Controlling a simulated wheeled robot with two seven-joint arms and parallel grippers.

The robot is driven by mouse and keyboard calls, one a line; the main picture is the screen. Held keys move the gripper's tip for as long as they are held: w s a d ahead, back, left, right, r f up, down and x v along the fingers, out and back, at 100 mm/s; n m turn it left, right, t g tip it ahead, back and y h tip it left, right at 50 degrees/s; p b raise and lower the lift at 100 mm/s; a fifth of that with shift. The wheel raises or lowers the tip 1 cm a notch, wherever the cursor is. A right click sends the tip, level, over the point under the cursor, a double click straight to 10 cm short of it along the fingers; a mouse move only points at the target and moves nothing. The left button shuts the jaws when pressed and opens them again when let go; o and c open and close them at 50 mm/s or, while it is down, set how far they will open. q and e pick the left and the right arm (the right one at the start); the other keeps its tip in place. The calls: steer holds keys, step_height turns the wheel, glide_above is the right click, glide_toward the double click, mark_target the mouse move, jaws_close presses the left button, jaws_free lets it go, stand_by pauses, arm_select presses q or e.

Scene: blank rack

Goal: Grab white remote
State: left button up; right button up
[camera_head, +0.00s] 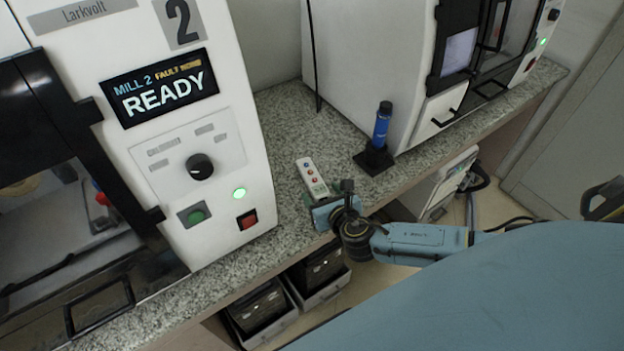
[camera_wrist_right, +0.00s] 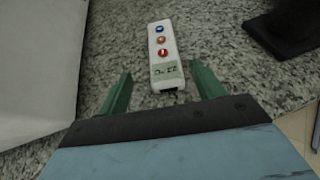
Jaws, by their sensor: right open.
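The white remote (camera_head: 312,174) lies on the speckled counter (camera_head: 284,128), between the two white machines. In the right wrist view the remote (camera_wrist_right: 164,56) shows blue, orange and red buttons and a small greenish display at its near end. My right gripper (camera_head: 327,195) is at the remote's near end in the head view. In the right wrist view its two green fingers (camera_wrist_right: 160,88) are open and spread to either side of the remote's near end, with gaps on both sides. My left gripper is not in view.
The Mill 2 machine (camera_head: 190,130) stands left of the remote. A blue cylinder on a black stand (camera_head: 378,153) is to the right, near another white machine (camera_head: 375,60). Bins (camera_head: 265,308) sit under the counter's front edge. Counter behind the remote is clear.

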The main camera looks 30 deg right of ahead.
mark_target(316, 182)
steer(key=x, duration=0.3)
steer(key=b+x, duration=0.1)
steer(key=x, duration=0.1)
steer(key=shift+w+d, duration=0.35)
steer(key=shift+d, duration=0.05)
steer(key=c, duration=1.1)
